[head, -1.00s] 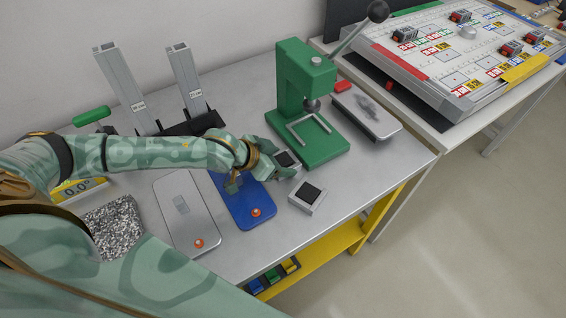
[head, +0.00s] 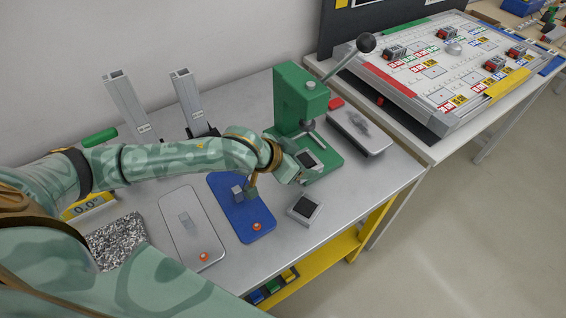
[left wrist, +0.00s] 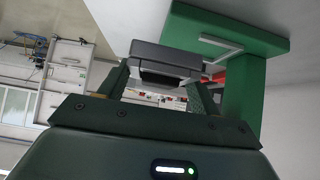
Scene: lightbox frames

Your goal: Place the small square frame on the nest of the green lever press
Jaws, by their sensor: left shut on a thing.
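The green lever press (head: 290,95) stands at the back right of the metal table. Its nest, a pale U-shaped rail on the base, shows in the left wrist view (left wrist: 222,44); in the head view my gripper and the frame mostly hide it. My left gripper (head: 298,167) is shut on a small square frame (head: 309,158), grey with a dark centre. The frame is in front of the press column, over or close to the base; I cannot tell whether it touches. In the left wrist view the held frame (left wrist: 166,55) sits between the fingertips. My right gripper is not in view.
A similar grey frame (head: 303,209) lies on the table in front of the press. A blue plate (head: 243,218) and a grey plate (head: 190,230) lie left of it.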

